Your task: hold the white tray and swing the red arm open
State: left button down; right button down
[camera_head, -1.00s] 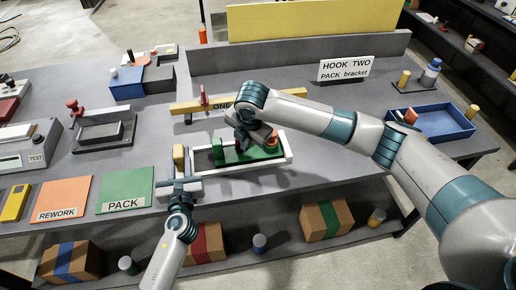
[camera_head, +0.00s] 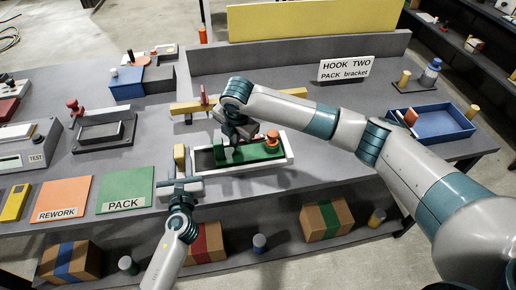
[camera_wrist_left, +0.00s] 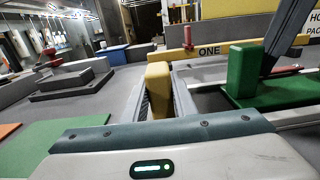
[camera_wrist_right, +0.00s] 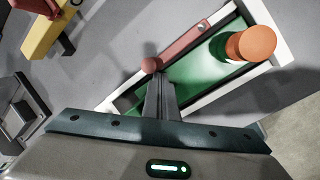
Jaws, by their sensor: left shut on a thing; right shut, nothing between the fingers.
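The white tray (camera_head: 288,160) lies on the grey table and holds a green base (camera_head: 255,152) with an upright green block (camera_wrist_left: 241,72) and an orange knob (camera_head: 272,137). My left gripper (camera_head: 180,176) is shut on a yellow block (camera_head: 179,156) at the tray's left end; the block also shows in the left wrist view (camera_wrist_left: 158,88). The red arm (camera_wrist_right: 188,43), with a round red end (camera_wrist_right: 151,65), lies over the base in the right wrist view. My right gripper (camera_wrist_right: 158,95) is shut and empty, its tips close beside the round end; contact is unclear.
A yellow bar (camera_head: 187,108) marked ONE, with a red peg, stands behind the tray. A green PACK mat (camera_head: 125,182) and an orange REWORK mat (camera_head: 65,192) lie to the left. A blue bin (camera_head: 440,121) stands at the right.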

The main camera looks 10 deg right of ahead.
pick_arm(q)
jog(key=shift+a+f, duration=0.1)
pick_arm(e)
jog(key=shift+d, duration=0.15)
jog(key=shift+s+d, duration=0.25)
jog(key=shift+d, duration=0.15)
jog(key=shift+a, duration=0.1)
notch_tip(320, 180, up, 7)
dwell(1.0)
dwell(0.3)
pick_arm(q)
jog(key=c, duration=1.4)
grip_release()
jog(key=shift+o, duration=0.2)
